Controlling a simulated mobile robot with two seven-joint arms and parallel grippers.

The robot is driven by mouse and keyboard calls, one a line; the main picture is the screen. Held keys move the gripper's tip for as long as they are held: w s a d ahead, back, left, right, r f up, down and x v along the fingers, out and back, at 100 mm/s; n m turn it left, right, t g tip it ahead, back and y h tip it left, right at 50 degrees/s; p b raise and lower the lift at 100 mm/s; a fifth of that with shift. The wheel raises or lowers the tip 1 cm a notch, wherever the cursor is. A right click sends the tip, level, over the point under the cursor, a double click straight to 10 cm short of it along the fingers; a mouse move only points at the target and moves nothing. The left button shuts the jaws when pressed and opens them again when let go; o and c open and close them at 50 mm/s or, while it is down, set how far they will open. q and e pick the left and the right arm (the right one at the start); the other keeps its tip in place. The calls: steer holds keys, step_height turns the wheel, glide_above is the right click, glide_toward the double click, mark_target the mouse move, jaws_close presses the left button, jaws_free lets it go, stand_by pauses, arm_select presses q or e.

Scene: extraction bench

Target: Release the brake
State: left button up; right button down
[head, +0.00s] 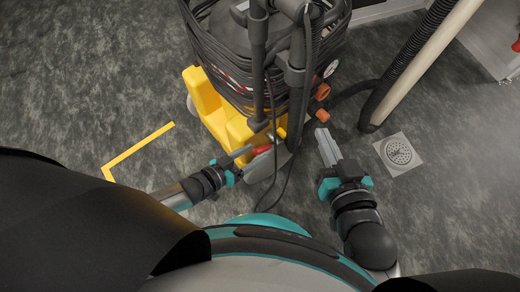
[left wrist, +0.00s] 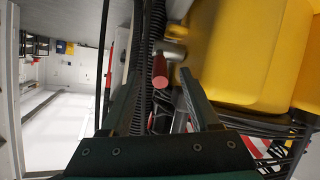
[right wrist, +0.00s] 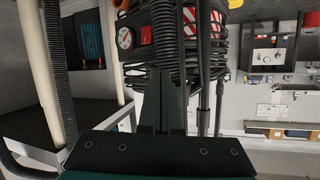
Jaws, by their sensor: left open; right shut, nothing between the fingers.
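A short red handle (head: 262,149), which looks like the brake lever, sticks out low on the yellow base of the wheeled machine (head: 205,95). In the left wrist view the red handle (left wrist: 160,72) points toward the camera, between the lines of the two fingers and just ahead of them. My left gripper (head: 246,154) is open, with its fingertips close to the handle; I cannot tell whether they touch it. My right gripper (head: 323,136) is shut and empty, to the right of the machine. It also shows shut in the right wrist view (right wrist: 162,80).
Black cables and hoses (head: 215,55) wrap the machine, and a loose cable hangs near the left gripper. A thick pale pipe (head: 425,50) stands at the right beside a floor drain (head: 399,152). Yellow tape (head: 140,148) marks clear floor at the left.

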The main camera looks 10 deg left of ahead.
mark_target(260, 151)
arm_select(q)
steer(key=shift+b+x, duration=0.4)
steer(key=shift+x, duration=0.5)
steer(key=shift+w+d+f+b, duration=0.25)
steer(key=shift+w+d+b, duration=0.1)
steer(key=shift+w, duration=0.2)
arm_select(e)
steer(key=shift+s+a+r+m+t+y, duration=0.15)
steer(key=shift+s+a+r+t+y, duration=0.25)
steer(key=shift+t, duration=0.3)
steer(key=shift+s+a+r+m+t+y, duration=0.2)
steer(key=shift+a+r+t, duration=0.15)
steer(key=shift+r+t, duration=0.25)
arm_select(q)
steer(key=shift+c, duration=0.4)
jaws_close()
